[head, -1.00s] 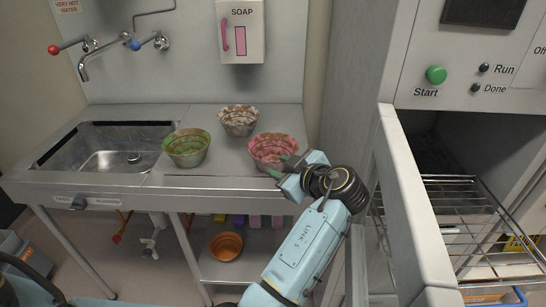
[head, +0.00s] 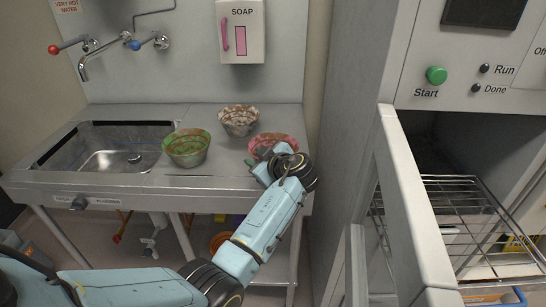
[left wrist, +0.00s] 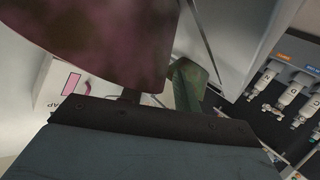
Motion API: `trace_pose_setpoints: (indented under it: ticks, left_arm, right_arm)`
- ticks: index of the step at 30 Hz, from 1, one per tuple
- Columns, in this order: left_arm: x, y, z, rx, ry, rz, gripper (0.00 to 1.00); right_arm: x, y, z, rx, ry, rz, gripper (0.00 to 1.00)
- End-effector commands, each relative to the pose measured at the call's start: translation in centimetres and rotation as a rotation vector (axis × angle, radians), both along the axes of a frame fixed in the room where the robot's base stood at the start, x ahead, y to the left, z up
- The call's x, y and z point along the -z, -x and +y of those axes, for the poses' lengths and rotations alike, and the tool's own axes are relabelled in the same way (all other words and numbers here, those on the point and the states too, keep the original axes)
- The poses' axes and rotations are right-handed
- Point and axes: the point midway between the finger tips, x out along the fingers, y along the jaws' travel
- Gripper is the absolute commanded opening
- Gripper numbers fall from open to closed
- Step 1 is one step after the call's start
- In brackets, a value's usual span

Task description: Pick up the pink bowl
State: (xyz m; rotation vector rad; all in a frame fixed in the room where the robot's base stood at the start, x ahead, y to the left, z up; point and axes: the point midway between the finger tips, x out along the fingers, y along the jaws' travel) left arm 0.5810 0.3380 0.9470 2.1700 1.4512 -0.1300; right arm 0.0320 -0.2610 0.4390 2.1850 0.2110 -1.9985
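The pink bowl (head: 275,139) stands on the steel counter near its right end. My left gripper (head: 257,158) is at the bowl's near side, low against its wall, and covers much of its front. Its green fingertips look apart. In the left wrist view the bowl (left wrist: 105,35) fills the upper left, very close. One green finger (left wrist: 189,85) shows just right of the bowl's edge; the other is mostly hidden by the bowl. I cannot tell whether a finger touches the wall. My right gripper is not in view.
A green bowl (head: 187,148) stands left of the pink one, and a brown-and-white bowl (head: 239,120) behind it. The sink (head: 107,150) is at the left. A cabinet with an open door (head: 412,200) and a wire rack (head: 450,200) stands at the right.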

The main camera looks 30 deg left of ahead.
Motion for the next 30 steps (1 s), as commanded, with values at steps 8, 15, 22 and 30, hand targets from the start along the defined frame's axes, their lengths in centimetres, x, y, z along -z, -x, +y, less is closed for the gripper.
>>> trace_pose_setpoints:
  ticks: [8,15,22,30]
  left_arm:
    - [0.0,0.0,0.1,0.0,0.0,0.0,0.24]
    - [0.0,0.0,0.0,0.0,0.0,0.0,0.0]
    - [0.0,0.0,0.0,0.0,0.0,0.0,0.0]
    - [-2.8,-0.1,0.0,0.0,0.001,-0.005,0.0]
  right_arm:
    - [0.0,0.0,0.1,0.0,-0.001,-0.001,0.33]
    - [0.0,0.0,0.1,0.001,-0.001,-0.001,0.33]
    - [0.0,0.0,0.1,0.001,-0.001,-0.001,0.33]
    - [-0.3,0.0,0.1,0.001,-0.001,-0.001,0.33]
